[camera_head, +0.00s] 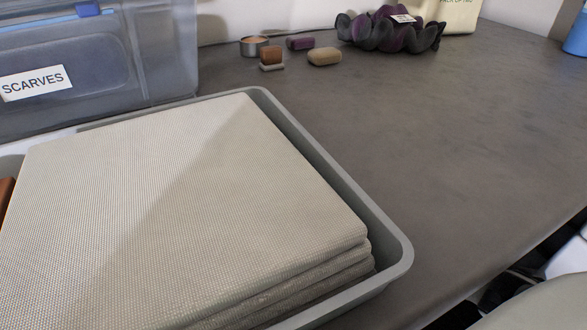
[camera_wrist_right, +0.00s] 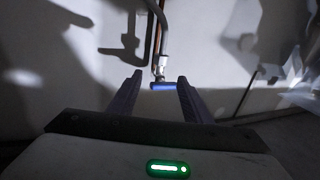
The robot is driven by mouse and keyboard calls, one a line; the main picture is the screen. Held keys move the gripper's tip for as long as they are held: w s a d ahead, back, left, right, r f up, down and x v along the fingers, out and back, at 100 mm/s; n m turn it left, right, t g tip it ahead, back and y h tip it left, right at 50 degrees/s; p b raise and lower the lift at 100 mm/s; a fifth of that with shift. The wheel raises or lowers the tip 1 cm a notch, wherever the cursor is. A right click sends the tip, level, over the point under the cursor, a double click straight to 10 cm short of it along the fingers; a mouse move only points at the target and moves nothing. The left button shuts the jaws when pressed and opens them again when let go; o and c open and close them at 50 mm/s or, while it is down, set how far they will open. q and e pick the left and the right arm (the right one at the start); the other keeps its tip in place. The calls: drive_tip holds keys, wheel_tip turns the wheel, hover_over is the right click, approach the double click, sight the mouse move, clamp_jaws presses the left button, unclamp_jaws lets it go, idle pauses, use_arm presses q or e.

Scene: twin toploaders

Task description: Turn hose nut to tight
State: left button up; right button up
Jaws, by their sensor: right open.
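In the right wrist view my right gripper (camera_wrist_right: 160,78) is open, its two fingers pointing away from me. Ahead, in the gap between the fingertips, is a metal hose end (camera_wrist_right: 160,64) hanging from a pipe. A short blue bar (camera_wrist_right: 163,86) sits across its lower end, in line with the gap; it looks like the hose nut's grip, but the dim light hides the detail. I cannot tell whether a finger touches it. No nut shows in the head view. My left gripper is in neither view.
In the head view a grey tray (camera_head: 397,262) of folded cloths (camera_head: 190,200) fills the near worktop. A SCARVES bin (camera_head: 120,75) stands behind left; soaps (camera_head: 324,57) and a purple scrunchie-like item (camera_head: 385,30) lie behind. The wrist view shows a pale wall (camera_wrist_right: 225,50) with pipes and shadows.

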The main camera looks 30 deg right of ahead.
use_arm(q)
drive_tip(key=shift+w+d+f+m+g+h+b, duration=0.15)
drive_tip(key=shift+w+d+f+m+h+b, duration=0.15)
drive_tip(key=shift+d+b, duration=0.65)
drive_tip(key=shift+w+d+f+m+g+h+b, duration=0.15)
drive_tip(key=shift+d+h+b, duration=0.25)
drive_tip(key=shift+b, duration=0.95)
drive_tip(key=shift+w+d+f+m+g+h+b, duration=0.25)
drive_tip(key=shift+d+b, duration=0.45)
drive_tip(key=shift+b, duration=0.45)
use_arm(e)
drive_tip(key=x, duration=1)
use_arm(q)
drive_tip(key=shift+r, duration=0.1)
use_arm(e)
drive_tip(key=shift+s+a, duration=0.1)
drive_tip(key=c, duration=1.1)
